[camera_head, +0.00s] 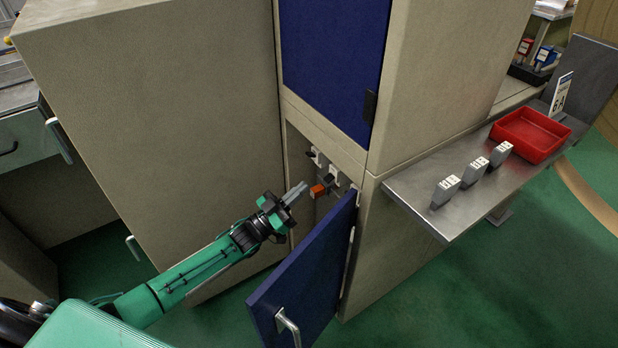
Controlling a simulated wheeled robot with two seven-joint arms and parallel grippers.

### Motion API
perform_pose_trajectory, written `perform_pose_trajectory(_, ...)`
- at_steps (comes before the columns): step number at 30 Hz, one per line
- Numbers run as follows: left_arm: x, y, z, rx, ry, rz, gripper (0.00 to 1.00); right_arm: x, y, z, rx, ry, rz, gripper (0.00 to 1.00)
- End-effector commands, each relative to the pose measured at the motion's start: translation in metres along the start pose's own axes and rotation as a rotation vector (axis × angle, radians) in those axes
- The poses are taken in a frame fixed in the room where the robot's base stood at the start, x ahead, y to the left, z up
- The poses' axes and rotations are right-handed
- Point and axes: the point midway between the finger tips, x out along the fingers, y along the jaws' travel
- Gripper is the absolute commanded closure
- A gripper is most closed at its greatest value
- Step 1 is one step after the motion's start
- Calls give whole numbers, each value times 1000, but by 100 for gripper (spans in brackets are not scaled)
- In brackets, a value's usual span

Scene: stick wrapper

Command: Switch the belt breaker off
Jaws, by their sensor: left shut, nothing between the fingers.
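My left gripper (300,187) is shut and empty, and points into the open lower compartment of the beige cabinet (360,255). Inside the compartment is a row of small switches with white bodies. A switch with an orange-red part (318,190) is just right of my fingertips. Whether the fingers touch it cannot be told. A dark switch handle (312,154) is higher up at the back. Another dark part (328,180) is beside the orange one. Labels are too small to read. The blue lower door (305,275) stands open. My right gripper is not in view.
A blue upper door (330,65) is closed above the compartment. A large beige panel (150,120) stands to the left. On the right, a metal shelf (425,200) carries three grey labelled blocks (475,171) and a red tray (530,134). Green floor is clear at lower right.

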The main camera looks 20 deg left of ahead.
Motion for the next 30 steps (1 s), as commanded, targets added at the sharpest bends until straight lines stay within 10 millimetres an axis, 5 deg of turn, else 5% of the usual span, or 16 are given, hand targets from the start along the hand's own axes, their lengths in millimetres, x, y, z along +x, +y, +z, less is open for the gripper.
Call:
perform_pose_trajectory(9,-38,0,14,1,-2,0,100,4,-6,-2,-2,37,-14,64)
perform_pose_trajectory(30,-39,0,14,1,-1,0,100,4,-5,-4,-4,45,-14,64)
